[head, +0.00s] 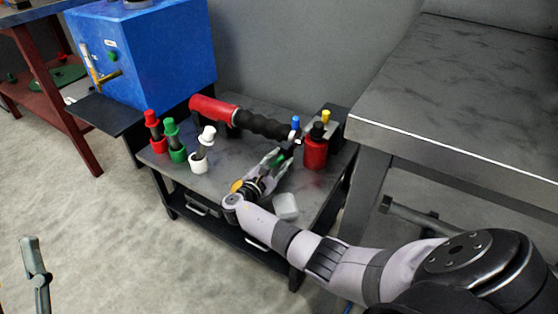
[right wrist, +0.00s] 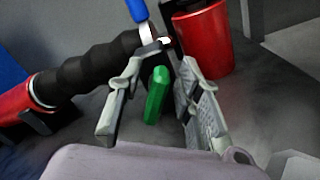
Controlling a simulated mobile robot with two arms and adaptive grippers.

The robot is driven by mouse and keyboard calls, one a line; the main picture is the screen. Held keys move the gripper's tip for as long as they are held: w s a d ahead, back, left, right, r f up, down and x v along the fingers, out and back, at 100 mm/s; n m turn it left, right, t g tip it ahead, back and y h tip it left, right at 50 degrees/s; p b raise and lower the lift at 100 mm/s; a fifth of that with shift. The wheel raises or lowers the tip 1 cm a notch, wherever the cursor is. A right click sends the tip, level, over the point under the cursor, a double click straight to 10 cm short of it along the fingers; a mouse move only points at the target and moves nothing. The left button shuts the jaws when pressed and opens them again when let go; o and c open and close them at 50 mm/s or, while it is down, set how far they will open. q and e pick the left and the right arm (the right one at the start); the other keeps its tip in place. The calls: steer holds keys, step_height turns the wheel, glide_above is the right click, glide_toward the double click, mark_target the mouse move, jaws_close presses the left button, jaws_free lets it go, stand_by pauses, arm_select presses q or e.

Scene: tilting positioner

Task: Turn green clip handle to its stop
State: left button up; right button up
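The green clip handle (right wrist: 156,95) stands out in the right wrist view between the two fingers of my right gripper (right wrist: 161,72), with gaps visible on both sides. In the head view only a bit of the green handle (head: 279,159) shows among the fingers. My right gripper (head: 270,164) is open and reaches over the bench from the front, close to the black ribbed hose (head: 262,124). A grey finger-like part at the lower left of the head view seems to be my left gripper (head: 36,262), mostly cut off.
A red cylinder (head: 314,153) stands just right of my right gripper. A blue-topped part (head: 296,123) is just behind. Red, green and white capped posts (head: 172,140) stand on the bench's left. A higher grey table (head: 470,100) is at the right.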

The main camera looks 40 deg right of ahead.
steer(key=v, duration=1.2)
